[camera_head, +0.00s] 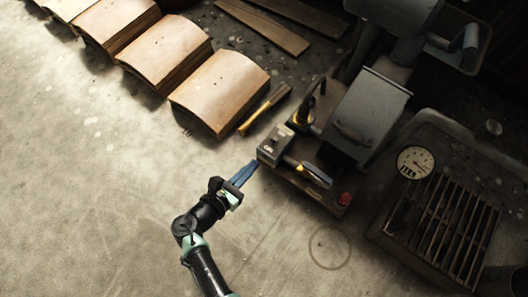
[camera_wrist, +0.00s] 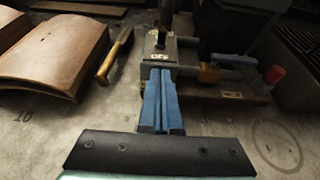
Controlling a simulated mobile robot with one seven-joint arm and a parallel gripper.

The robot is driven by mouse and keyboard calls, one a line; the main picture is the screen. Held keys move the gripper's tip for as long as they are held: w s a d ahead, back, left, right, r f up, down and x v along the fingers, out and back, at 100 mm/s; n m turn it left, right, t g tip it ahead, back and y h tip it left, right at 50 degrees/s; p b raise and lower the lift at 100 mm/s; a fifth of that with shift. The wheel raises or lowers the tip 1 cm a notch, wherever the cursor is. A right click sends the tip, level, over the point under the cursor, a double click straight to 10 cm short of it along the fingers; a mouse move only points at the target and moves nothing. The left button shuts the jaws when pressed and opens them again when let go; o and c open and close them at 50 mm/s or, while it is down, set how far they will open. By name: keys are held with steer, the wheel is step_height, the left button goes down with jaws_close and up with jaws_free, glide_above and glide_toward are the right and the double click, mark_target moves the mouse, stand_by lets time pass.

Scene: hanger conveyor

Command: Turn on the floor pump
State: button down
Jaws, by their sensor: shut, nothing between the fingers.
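The floor pump assembly sits on a dark base plate (camera_head: 318,184). At its near left end is a small grey box (camera_head: 276,144), which shows in the wrist view (camera_wrist: 184,58) with a pale label that appears to read OFF (camera_wrist: 158,56) and a dark knob or lever (camera_wrist: 161,40) on top. My gripper (camera_head: 254,165) is shut and empty. Its blue fingers (camera_wrist: 160,72) point at the front of the grey box, just short of it or touching; I cannot tell which. The fingers hide part of the box's lower front.
A red button (camera_head: 345,198) is at the right end of the base; it also shows in the wrist view (camera_wrist: 273,75). A wooden-handled tool (camera_head: 264,108) lies beside curved wooden blocks (camera_head: 222,88). A grate (camera_head: 440,225) and dial gauge (camera_head: 415,162) stand right. The left floor is clear.

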mark_target(274, 140)
steer(key=w+d+b, duration=0.2)
steer(key=w+d, duration=0.1)
steer(key=w, duration=0.2)
steer(key=shift+d+r+b, duration=0.3)
steer(key=shift+r+b, duration=0.05)
steer(key=shift+r, duration=0.1)
steer(key=shift+r, duration=0.1)
steer(key=shift+r+g+p, duration=0.1)
steer(key=shift+g+p, duration=0.2)
steer(key=shift+p, duration=0.7)
